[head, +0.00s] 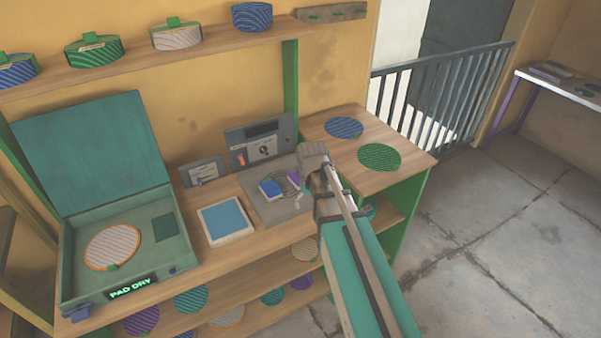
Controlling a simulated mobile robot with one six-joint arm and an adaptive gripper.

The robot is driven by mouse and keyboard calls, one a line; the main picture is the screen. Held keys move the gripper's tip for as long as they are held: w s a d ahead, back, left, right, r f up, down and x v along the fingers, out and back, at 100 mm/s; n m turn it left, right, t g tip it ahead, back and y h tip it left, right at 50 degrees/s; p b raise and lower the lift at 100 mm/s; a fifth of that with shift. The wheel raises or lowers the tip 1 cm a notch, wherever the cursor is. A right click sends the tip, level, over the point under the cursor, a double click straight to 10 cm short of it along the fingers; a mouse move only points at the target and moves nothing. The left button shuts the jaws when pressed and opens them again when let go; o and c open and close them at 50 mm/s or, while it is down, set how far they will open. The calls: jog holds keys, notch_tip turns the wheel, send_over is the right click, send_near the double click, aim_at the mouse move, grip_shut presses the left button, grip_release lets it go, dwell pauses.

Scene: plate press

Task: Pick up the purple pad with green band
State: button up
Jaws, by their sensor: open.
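Small pads lie on a grey mat (262,212) on the bench. A blue pad (270,188) is on the left, and a small purple piece (294,178) shows just right of it. The purple piece is partly hidden by my gripper, and I cannot make out a green band on it. My gripper (291,188) is open, over or beside these pads at the end of my arm, which reaches in from the lower right. I cannot tell whether it touches them.
An open teal press (182,255) reading "PAD DRY" stands left, with a striped disc (113,247) inside. A blue-topped block (226,221) lies between press and mat. Blue (344,128) and green (379,157) discs lie at right. More discs fill the lower shelf.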

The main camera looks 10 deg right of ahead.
jog(key=w+r+n+p, duration=0.1)
jog(key=w+r+p, duration=0.2)
jog(key=w, duration=0.6)
jog(key=w+r+n+p, duration=0.1)
jog(key=w+r+p, duration=0.2)
jog(key=w, duration=0.6)
jog(key=shift+w+r+n, duration=0.4)
jog(key=shift+r, duration=0.3)
jog(key=shift+f, duration=0.15)
notch_tip(320, 180, down, 8)
jog(key=b, duration=0.8)
jog(key=shift+f, duration=0.2)
jog(key=shift+w+f+b, duration=0.15)
jog(key=shift+f+b, duration=1.15)
jog(key=shift+b, duration=0.15)
jog(key=shift+w+f+b, duration=0.15)
jog(key=shift+f+b, duration=1.15)
jog(key=shift+b, duration=0.1)
